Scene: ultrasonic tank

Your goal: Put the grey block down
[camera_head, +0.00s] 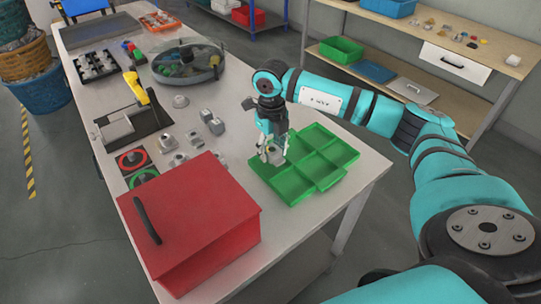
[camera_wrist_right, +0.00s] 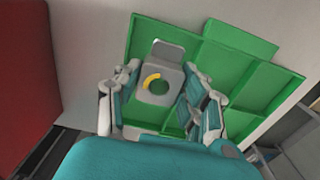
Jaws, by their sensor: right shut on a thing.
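My right gripper (camera_head: 272,158) is shut on the grey block. It is over the left part of the green divided tray (camera_head: 328,184), near the red box. In the right wrist view the gripper (camera_wrist_right: 163,100) has its fingers on both sides of the grey block (camera_wrist_right: 168,74). The block has an upright plate, a round hole and a yellow curved mark. The green tray (camera_wrist_right: 207,54) lies behind it, with low walls between compartments. I cannot tell whether the block touches the tray floor. My left gripper is not in view.
A red box (camera_head: 205,215) with a black handle stands left of the tray. Several grey metal parts (camera_head: 195,138) lie on the table beyond it. A round bin (camera_head: 188,62) stands farther back. The tray sits near the table's right edge.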

